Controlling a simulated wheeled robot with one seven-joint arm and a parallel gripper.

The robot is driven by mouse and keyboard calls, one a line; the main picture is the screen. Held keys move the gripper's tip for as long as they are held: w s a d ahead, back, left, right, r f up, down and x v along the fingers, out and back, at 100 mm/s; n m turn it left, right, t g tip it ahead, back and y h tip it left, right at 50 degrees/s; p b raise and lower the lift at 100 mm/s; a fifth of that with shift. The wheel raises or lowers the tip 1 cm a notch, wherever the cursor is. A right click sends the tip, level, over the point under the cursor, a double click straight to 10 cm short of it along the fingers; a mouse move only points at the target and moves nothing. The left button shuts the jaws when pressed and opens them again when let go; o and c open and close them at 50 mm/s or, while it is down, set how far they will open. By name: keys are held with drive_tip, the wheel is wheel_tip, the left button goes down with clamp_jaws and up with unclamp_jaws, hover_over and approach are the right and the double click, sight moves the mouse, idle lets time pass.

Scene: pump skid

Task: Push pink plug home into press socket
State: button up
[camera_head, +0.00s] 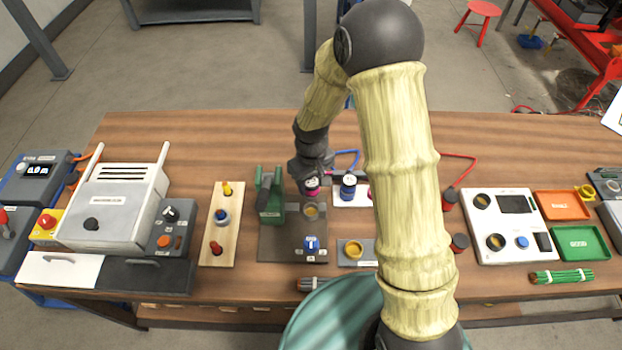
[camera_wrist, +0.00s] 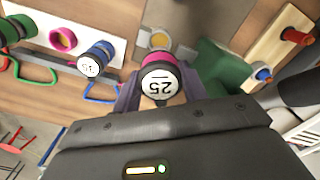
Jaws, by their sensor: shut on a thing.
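The pink plug (camera_head: 312,185) is in my gripper (camera_head: 309,178), held above the bench near the green press. In the wrist view its white top marked 25 and pink rim (camera_wrist: 160,80) sit between the two fingers of my gripper (camera_wrist: 155,88), which is shut on it. The press socket (camera_head: 311,211), a round tan ring, lies on the dark press base plate (camera_head: 290,245), just in front of and below the plug. The ring also shows in the wrist view (camera_wrist: 160,40), beyond the plug and apart from it. The green press body (camera_head: 270,195) stands left of the plug.
A blue plug (camera_head: 348,187) stands on a white rack (camera_head: 344,204) close to the right of my gripper. A grey block with a yellow ring (camera_head: 353,249) lies right of the plate. A wooden peg board (camera_head: 220,224) is at left.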

drive_tip(key=shift+f, duration=0.1)
drive_tip(key=shift+f+b, duration=2.2)
drive_tip(key=shift+f, duration=0.55)
drive_tip(key=shift+r, duration=0.1)
drive_tip(key=shift+w, duration=0.1)
drive_tip(key=shift+s, duration=0.2)
drive_tip(key=shift+w+f+b, duration=0.1)
drive_tip(key=shift+f+b, duration=0.9)
drive_tip(key=shift+f, duration=0.75)
drive_tip(key=o, duration=1.2)
